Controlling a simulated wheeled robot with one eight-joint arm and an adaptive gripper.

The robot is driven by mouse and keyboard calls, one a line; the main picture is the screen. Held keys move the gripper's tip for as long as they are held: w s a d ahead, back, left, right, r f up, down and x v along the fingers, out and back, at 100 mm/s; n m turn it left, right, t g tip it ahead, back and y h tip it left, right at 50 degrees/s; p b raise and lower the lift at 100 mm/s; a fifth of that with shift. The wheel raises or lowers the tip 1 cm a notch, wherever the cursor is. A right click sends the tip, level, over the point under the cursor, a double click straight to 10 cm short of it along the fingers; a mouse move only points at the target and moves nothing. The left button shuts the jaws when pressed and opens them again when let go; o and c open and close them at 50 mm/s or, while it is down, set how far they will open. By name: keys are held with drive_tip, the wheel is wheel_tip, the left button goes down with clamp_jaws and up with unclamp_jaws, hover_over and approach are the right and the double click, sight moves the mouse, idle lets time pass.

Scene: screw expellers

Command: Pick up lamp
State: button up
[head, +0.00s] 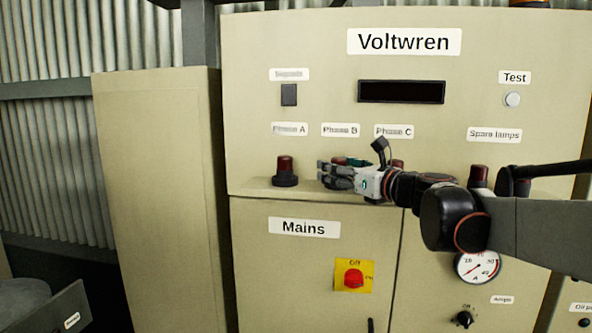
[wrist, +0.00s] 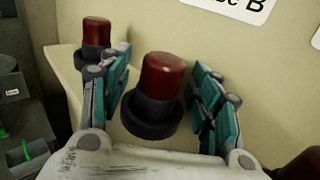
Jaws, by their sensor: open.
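A lamp with a dark red cap and black round base (wrist: 160,80) stands under the Phase B label, between the two fingers of my gripper (wrist: 163,72) in the wrist view. The fingers are open, one on each side, with visible gaps to the cap. In the head view my gripper (head: 328,173) reaches in from the right at the cabinet ledge and mostly hides this lamp. A second such lamp (head: 285,168) stands on the ledge under Phase A, to the left; it also shows behind the left finger in the wrist view (wrist: 97,32).
Part of a lamp (head: 397,164) shows behind my arm below Phase C. A spare lamp (head: 478,175) stands on the right of the ledge, partly hidden by my arm. The cabinet front (head: 300,270) carries a red Mains switch (head: 354,278) and a gauge (head: 478,266).

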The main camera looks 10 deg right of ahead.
drive_tip(key=shift+s+r, duration=0.2)
drive_tip(key=shift+d, duration=0.1)
drive_tip(key=c, duration=1.2)
drive_tip(key=shift+o, duration=0.2)
